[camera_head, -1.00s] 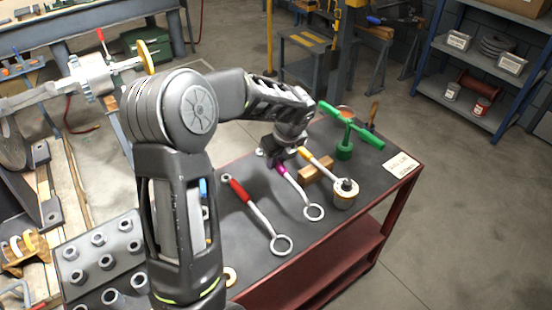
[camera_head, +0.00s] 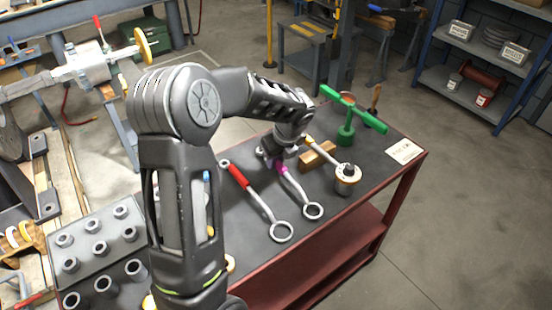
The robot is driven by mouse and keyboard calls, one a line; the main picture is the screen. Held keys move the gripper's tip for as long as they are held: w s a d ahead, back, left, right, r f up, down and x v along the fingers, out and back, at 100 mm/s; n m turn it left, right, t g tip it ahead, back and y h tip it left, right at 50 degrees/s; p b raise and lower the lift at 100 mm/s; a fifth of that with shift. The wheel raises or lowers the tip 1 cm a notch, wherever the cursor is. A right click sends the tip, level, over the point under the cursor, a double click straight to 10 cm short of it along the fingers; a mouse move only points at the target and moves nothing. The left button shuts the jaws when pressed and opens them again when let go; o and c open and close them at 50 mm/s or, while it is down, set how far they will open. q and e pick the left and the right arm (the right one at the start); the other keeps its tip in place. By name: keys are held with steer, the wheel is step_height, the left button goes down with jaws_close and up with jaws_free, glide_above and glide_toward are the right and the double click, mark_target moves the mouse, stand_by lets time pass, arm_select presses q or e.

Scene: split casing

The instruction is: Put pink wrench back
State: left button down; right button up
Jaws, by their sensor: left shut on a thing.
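The pink wrench has a magenta handle and a bare metal shank ending in a ring (camera_head: 313,211). It is over the dark top of the red cart (camera_head: 345,222), between the red-handled wrench (camera_head: 238,177) and the yellow-handled tool (camera_head: 325,152). My left gripper (camera_head: 278,160) reaches down from above and is shut on the handle end of the pink wrench. The fingers and wrist hide that far end. I cannot tell whether the wrench touches the cart top or hangs just above it. My right gripper is not in view.
A wooden block (camera_head: 317,156) lies just right of the gripper. A green T-handled tool (camera_head: 347,130) stands behind it, near a white label card (camera_head: 404,151). A grey block with several sockets (camera_head: 103,237) is at lower left.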

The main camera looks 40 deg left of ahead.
arm_select(q)
steer(key=shift+f, duration=0.3)
stand_by(0.4)
steer(key=c, duration=1.3)
jaws_free()
steer(key=shift+o, duration=0.2)
steer(key=shift+f, duration=0.1)
step_height(320, 180, up, 7)
steer(key=p, duration=0.6)
